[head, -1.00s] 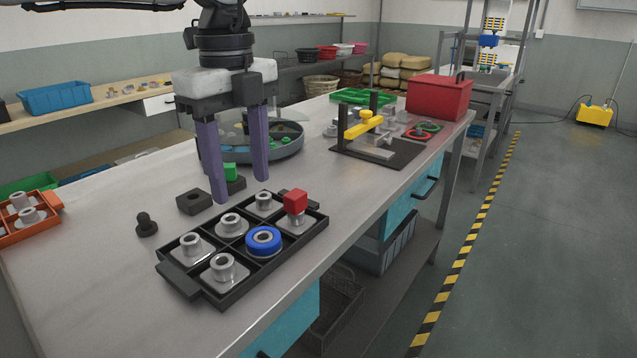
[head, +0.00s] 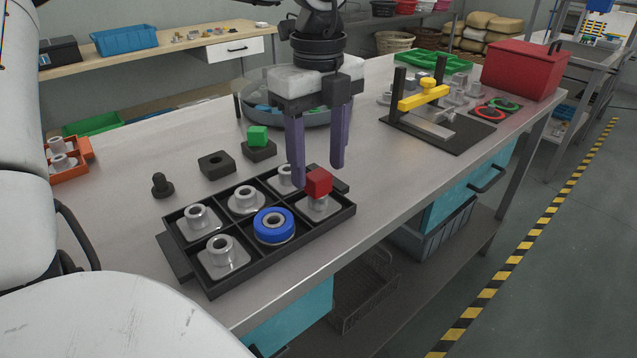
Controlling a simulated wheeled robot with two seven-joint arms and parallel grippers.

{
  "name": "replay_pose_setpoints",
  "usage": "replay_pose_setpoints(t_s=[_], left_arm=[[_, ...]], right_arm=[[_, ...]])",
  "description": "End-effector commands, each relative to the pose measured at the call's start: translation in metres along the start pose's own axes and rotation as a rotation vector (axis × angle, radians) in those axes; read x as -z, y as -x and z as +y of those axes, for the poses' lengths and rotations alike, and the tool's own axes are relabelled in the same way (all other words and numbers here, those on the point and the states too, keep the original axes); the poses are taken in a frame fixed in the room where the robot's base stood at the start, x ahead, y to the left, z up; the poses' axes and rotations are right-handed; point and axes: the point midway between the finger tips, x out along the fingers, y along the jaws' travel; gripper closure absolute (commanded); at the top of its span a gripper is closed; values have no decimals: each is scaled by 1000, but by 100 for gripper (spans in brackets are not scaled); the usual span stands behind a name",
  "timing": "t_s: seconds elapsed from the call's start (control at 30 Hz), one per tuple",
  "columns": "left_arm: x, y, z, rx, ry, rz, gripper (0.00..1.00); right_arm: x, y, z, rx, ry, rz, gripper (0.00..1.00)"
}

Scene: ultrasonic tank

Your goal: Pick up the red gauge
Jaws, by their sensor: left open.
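My right gripper is not in view.
The tray also holds a blue ring (head: 274,225) and several metal fittings. A green block (head: 258,136) sits on a dark base behind it, near a black knob (head: 161,185). A yellow clamp fixture (head: 424,93) and red box (head: 523,70) stand to the right.

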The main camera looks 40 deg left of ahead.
Motion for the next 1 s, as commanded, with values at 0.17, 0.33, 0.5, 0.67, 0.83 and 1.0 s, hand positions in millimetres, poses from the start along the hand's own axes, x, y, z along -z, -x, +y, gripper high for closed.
replay_pose_setpoints(t_s=[0.17,0.33,0.5,0.67,0.83,1.0], left_arm=[[0,-25,2,-2,1,2,48],[0,-30,1,2,1,1,48],[0,-30,1,2,2,1,53],[0,-29,1,2,2,0,80],[0,-29,1,2,2,0,94],[0,-27,1,3,2,-1,94]], right_arm=[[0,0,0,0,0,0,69],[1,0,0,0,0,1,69],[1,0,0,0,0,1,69],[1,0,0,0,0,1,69],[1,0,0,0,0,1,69],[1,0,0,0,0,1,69]])
